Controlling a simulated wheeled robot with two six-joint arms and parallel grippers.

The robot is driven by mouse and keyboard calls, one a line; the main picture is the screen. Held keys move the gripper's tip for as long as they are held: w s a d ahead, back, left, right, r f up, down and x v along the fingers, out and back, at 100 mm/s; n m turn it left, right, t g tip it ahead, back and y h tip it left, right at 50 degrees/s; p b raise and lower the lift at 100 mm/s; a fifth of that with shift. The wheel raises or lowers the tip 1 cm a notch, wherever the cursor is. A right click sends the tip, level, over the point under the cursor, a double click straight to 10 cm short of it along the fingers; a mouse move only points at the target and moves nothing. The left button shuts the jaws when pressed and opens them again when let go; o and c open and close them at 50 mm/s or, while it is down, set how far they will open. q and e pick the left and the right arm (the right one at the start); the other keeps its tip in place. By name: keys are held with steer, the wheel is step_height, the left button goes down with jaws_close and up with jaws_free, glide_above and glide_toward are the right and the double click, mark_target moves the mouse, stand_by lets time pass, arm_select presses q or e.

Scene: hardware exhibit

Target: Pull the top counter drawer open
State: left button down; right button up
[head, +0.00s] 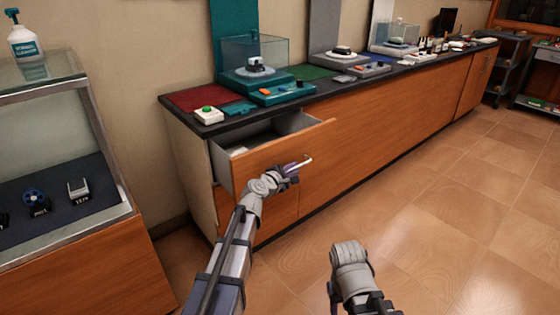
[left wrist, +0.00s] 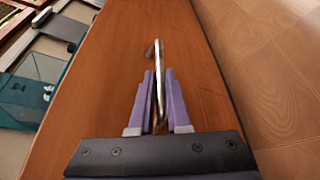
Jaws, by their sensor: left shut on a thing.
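The top counter drawer (head: 290,143) is pulled part way out from the left end of the wooden counter, with its grey inside and something pale in it showing. Its metal bar handle (head: 302,162) sits on the front panel, and it also shows in the left wrist view (left wrist: 158,62). My left gripper (head: 289,170) is at the handle, and in the left wrist view its purple fingers (left wrist: 157,100) are closed around the bar. My right arm (head: 350,268) is low in the head view, apart from the counter; its fingertips cannot be made out.
A glass display case (head: 65,160) with a spray bottle (head: 24,42) on top stands at the left. The countertop carries a white box with a green button (head: 208,115), teal devices (head: 284,92) and mats. The tiled floor (head: 450,215) at the right is clear.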

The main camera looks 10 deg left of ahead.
arm_select(q)
steer(key=s+d, duration=0.4)
steer(key=d, duration=0.1)
stand_by(0.4)
steer(key=c, duration=0.9)
jaws_free()
steer(key=shift+s, duration=0.1)
steer(key=p+v, duration=0.1)
steer(key=v, duration=0.6)
steer(key=shift+s+r+p, duration=0.1)
steer(key=shift+s+p, duration=0.2)
steer(key=shift+p, duration=0.05)
